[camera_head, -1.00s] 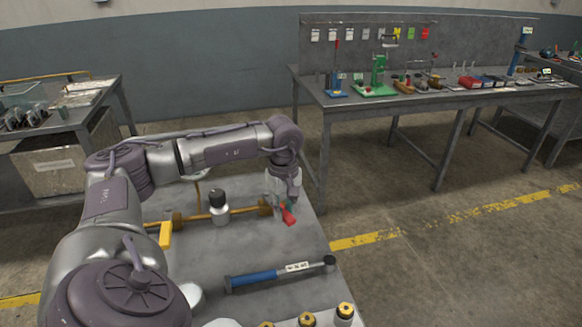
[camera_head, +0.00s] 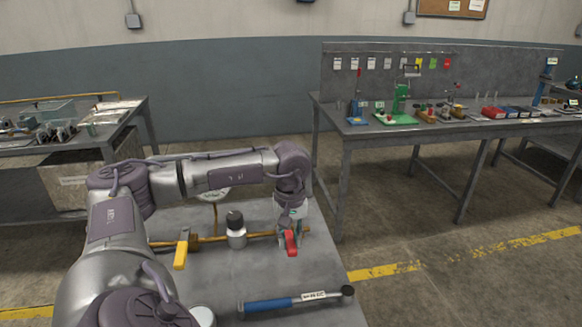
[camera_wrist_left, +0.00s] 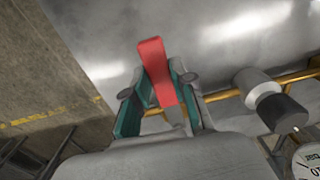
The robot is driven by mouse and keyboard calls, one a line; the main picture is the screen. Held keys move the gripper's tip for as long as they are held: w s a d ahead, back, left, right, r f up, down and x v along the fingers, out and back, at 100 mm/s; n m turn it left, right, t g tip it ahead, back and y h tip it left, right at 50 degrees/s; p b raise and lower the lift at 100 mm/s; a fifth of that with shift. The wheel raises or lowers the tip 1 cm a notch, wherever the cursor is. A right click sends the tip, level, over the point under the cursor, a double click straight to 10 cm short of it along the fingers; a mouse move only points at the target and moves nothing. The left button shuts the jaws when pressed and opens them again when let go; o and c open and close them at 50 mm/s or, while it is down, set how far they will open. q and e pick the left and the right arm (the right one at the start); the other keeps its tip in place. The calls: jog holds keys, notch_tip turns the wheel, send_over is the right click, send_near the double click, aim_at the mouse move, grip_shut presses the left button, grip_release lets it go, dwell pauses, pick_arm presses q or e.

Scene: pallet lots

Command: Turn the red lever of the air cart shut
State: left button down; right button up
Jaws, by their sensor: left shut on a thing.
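The red lever (camera_head: 291,241) sits at the right end of the brass pipe (camera_head: 262,236) on the grey cart top (camera_head: 270,274). My left gripper (camera_head: 290,234) reaches down over it and is shut on it. In the left wrist view the red lever (camera_wrist_left: 157,72) lies between the two green-lined fingers (camera_wrist_left: 157,92), its end sticking out beyond them. The valve body under the lever is mostly hidden by the gripper. A yellow lever (camera_head: 182,250) stands at the left part of the pipe. My right gripper is not in view.
A silver fitting with a black cap (camera_head: 236,230) stands on the pipe left of the gripper. A blue-handled torque wrench (camera_head: 295,301) lies in front. A gauge (camera_wrist_left: 308,160) shows near the pipe. A workbench (camera_head: 440,122) stands behind, across free floor.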

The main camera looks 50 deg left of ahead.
aim_at(289, 241)
pick_arm(q)
jog(key=c, duration=1)
grip_release()
jog(key=shift+o, duration=0.2)
notch_tip(289, 241, up, 12)
